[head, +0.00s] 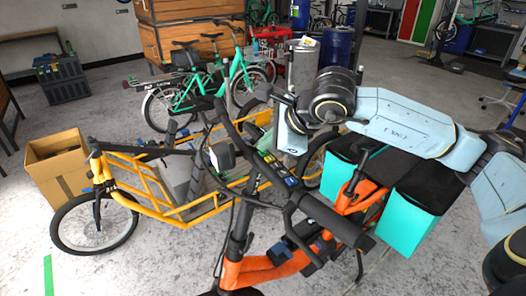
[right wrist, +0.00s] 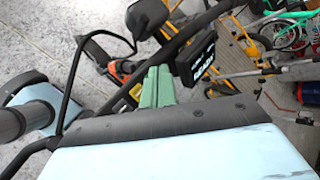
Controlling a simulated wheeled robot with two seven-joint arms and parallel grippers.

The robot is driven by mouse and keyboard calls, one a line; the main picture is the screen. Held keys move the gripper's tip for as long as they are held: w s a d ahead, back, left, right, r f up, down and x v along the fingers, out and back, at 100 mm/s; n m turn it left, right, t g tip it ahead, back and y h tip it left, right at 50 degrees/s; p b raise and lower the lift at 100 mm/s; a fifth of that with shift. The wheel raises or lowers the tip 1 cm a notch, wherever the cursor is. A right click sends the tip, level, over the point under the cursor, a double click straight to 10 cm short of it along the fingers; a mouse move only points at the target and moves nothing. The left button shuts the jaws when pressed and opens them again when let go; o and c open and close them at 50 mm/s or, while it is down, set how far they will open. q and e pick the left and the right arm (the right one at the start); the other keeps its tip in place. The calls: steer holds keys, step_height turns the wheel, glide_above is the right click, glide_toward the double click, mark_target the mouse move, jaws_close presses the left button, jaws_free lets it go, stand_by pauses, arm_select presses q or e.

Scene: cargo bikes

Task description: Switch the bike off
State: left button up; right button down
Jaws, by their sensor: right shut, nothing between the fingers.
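The orange bike (head: 262,270) stands in the foreground, with its black handlebar (head: 333,219) running diagonally across the head view. Small yellow and blue parts (head: 290,181) sit at the middle of the bar. In the right wrist view a dark display box (right wrist: 196,58) with pale markings is beside the fingers, and a yellow part (right wrist: 128,98) lies on their other side. My right gripper (head: 266,143) is over the handlebar's middle. Its green fingers (right wrist: 156,88) are shut and empty, close to these parts; I cannot tell whether they touch. My left gripper is out of view.
A yellow cargo bike (head: 150,187) stands just behind, with a cardboard box (head: 57,166) at its left. Turquoise panniers (head: 407,222) hang at the orange bike's rear. A green bike (head: 240,78) and wooden crates (head: 180,42) are farther back.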

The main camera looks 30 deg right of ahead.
mark_target(266, 152)
steer(key=shift+f, duration=0.2)
stand_by(0.4)
steer(key=shift+r, duration=0.65)
steer(key=shift+w+r+p, duration=0.2)
steer(key=shift+r+p, duration=1.65)
steer(key=shift+r, duration=1.15)
